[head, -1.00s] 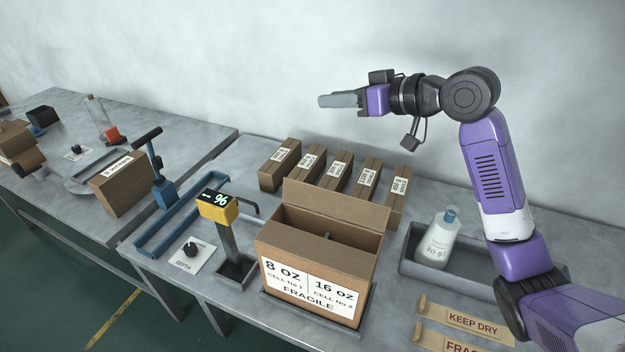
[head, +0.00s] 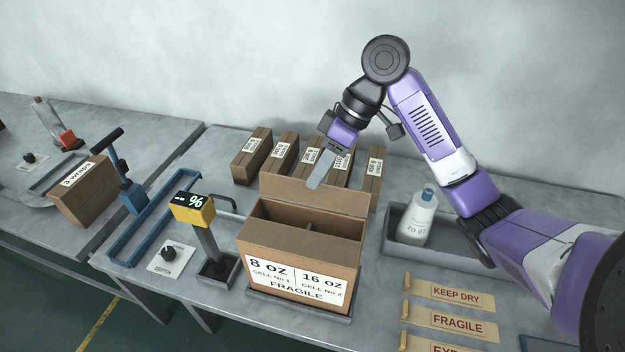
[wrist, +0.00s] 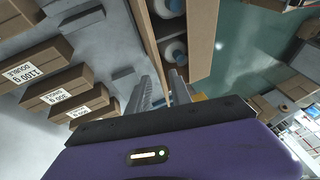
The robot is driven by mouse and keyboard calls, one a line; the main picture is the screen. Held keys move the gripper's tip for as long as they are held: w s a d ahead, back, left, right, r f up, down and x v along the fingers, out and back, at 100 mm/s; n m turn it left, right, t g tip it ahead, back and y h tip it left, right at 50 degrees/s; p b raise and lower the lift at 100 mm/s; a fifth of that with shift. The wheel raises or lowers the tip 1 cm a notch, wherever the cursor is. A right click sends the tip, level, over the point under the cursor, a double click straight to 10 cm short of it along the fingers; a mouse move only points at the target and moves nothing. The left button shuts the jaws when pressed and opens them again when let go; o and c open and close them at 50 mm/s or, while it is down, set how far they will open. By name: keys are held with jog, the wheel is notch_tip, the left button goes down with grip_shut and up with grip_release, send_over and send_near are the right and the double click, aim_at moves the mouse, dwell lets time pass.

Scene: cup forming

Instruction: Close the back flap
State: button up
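The open brown box (head: 248,250) stands in the middle of the table, its front printed "8 OZ", "16 OZ" and "FRAGILE". Its back flap (head: 285,189) stands up along the far edge. A front panel (head: 300,234) lies over the front part of the top. In the wrist view, bottle-like items (wrist: 174,51) with blue parts show inside the box. Contact with the flap cannot be told.
Several small labelled boxes (head: 251,160) stand behind. A yellow-headed gauge (head: 195,211) is close on the left. A white bottle (head: 416,220) sits in a grey tray (head: 392,238) on the right. Label strips (head: 447,293) lie at front right.

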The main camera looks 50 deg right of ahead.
aim_at(312, 194)
jog(key=shift+x, duration=1.45)
jog(key=shift+c, duration=0.4)
grip_shut()
